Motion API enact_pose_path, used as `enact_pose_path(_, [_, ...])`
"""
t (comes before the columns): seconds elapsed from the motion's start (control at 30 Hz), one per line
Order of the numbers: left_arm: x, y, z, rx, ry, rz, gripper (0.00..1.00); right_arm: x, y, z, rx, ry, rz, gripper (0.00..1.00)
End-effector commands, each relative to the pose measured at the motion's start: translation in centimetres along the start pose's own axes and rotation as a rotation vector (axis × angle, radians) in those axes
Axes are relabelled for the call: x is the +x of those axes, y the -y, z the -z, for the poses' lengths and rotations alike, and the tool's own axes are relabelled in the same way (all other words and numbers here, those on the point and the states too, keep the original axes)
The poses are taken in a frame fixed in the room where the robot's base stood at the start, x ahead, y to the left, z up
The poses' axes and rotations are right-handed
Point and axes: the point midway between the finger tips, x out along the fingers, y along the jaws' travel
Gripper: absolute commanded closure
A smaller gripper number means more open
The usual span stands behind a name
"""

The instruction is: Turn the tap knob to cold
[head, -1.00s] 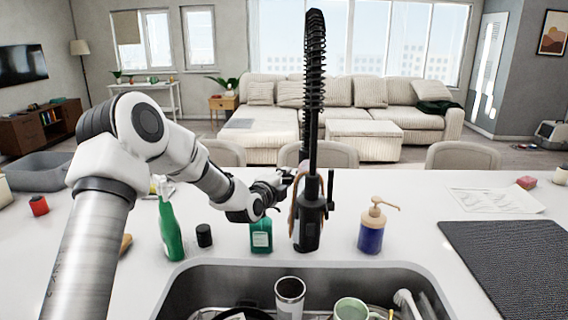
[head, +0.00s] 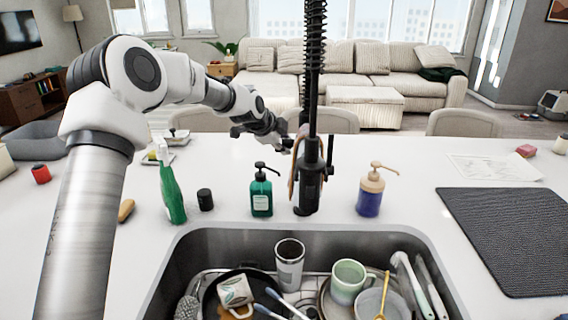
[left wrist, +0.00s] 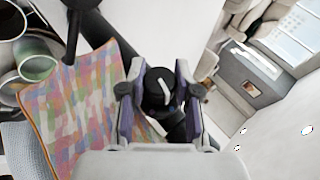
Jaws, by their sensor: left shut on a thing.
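The black tap (head: 309,185) stands behind the sink, with a tall spring neck. In the left wrist view a dark round knob (left wrist: 157,92) with a white mark sits between the two fingers of my left gripper (left wrist: 157,88). The fingers are shut on it. In the head view my left gripper (head: 287,146) reaches to the left side of the tap body, with its arm coming in from the upper left. The knob itself is hard to make out there. My right gripper is not in view.
The sink (head: 200,246) in front holds cups, a pan and utensils. A green pump bottle (head: 261,196), a green spray bottle (head: 171,195) and a blue soap dispenser (head: 370,196) stand near the tap. A plaid cloth (left wrist: 85,100) hangs close beside the gripper.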

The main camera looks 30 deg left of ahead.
Motion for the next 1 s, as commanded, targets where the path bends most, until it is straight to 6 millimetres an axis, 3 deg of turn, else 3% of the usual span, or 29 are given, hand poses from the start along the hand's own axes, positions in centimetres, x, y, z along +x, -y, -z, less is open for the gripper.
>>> enact_pose_path(0.4, [-0.4, 0.2, 0.2, -0.074, -0.006, -0.188, 1.00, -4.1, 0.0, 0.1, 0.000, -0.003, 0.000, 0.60])
enact_pose_path(1.0, [-0.2, 0.0, 0.2, -0.092, -0.009, -0.228, 1.00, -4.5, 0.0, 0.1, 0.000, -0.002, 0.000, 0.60])
